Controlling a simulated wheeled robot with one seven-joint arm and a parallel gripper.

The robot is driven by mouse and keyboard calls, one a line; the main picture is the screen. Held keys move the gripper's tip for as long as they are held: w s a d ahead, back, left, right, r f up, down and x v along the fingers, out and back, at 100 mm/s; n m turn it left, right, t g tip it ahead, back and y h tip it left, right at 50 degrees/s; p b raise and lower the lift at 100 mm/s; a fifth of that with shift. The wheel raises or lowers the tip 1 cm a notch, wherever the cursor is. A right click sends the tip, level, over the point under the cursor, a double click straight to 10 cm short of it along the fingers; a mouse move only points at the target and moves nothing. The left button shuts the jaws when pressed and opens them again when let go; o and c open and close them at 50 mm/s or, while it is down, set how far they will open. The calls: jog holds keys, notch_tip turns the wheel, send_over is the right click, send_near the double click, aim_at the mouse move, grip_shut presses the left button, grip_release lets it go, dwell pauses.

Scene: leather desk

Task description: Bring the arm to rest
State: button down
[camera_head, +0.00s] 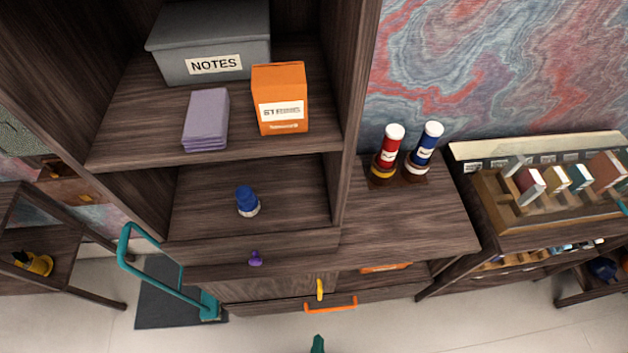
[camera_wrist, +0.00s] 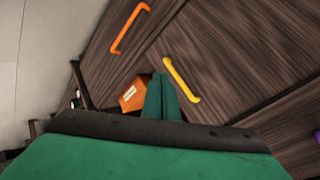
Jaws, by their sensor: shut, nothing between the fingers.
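My gripper (camera_wrist: 160,98) shows in the wrist view as green fingers pressed together, shut and empty. It points toward the front of the dark wooden desk unit (camera_head: 400,225), with a yellow handle (camera_wrist: 180,80) just right of the fingertips and an orange handle (camera_wrist: 130,28) to the upper left. The fingers look apart from both handles, though the distance is hard to judge. In the head view only a small green tip (camera_head: 318,344) shows at the bottom edge, below the orange handle. The rest of my arm is out of that view.
Shelves hold a grey NOTES box (camera_head: 212,45), an orange box (camera_head: 280,98), purple pads (camera_head: 206,120) and a blue bottle (camera_head: 247,201). Red (camera_head: 388,151) and blue (camera_head: 425,146) canisters stand on the desktop. A teal rail (camera_head: 150,270) juts out left. Floor in front is clear.

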notch_tip(320, 180, up, 26)
jog(key=w+a+n+t, duration=0.1)
jog(key=n+t, duration=0.4)
jog(key=n, duration=0.6)
jog(key=shift+w+a+f+y, duration=0.15)
jog(key=shift+w+f+y, duration=0.2)
jog(key=shift+w, duration=0.3)
jog(key=shift+r, duration=0.1)
